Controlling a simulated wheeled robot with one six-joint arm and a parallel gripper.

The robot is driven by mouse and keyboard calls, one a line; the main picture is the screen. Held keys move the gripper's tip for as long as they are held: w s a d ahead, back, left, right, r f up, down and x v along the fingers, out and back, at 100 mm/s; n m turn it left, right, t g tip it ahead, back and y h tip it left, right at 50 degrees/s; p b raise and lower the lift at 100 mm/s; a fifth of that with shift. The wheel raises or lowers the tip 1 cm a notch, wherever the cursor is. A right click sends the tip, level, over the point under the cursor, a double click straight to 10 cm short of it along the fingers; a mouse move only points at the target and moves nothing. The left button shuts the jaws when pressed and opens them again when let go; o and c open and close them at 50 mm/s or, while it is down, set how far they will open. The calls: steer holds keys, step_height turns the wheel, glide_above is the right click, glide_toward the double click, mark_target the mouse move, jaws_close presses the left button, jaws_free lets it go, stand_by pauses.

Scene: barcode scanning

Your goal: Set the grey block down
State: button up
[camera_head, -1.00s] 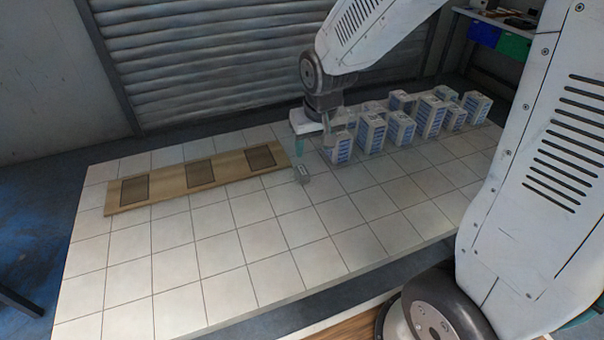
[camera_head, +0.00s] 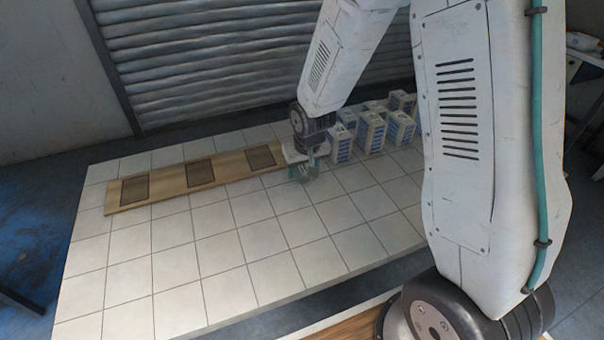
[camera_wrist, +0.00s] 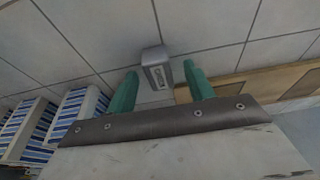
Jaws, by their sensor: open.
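The grey block (camera_wrist: 155,65) shows in the wrist view, with a pale label on its near face. It sits between and just beyond the tips of my gripper's two green fingers, over the white tiles. My gripper (camera_wrist: 160,76) is open, with a gap showing beside the block. In the head view my gripper (camera_head: 303,174) is low over the tiled table (camera_head: 220,252), just off the right end of the wooden board. The block cannot be made out clearly there, and I cannot tell whether it touches the tiles.
A wooden board (camera_head: 175,188) with three dark squares lies at the table's back left. Several white and blue boxes (camera_head: 371,132) stand behind and right of my gripper, partly hidden by my arm; some also show in the wrist view (camera_wrist: 75,112). The front left tiles are clear.

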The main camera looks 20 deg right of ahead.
jaws_close()
stand_by(0.3)
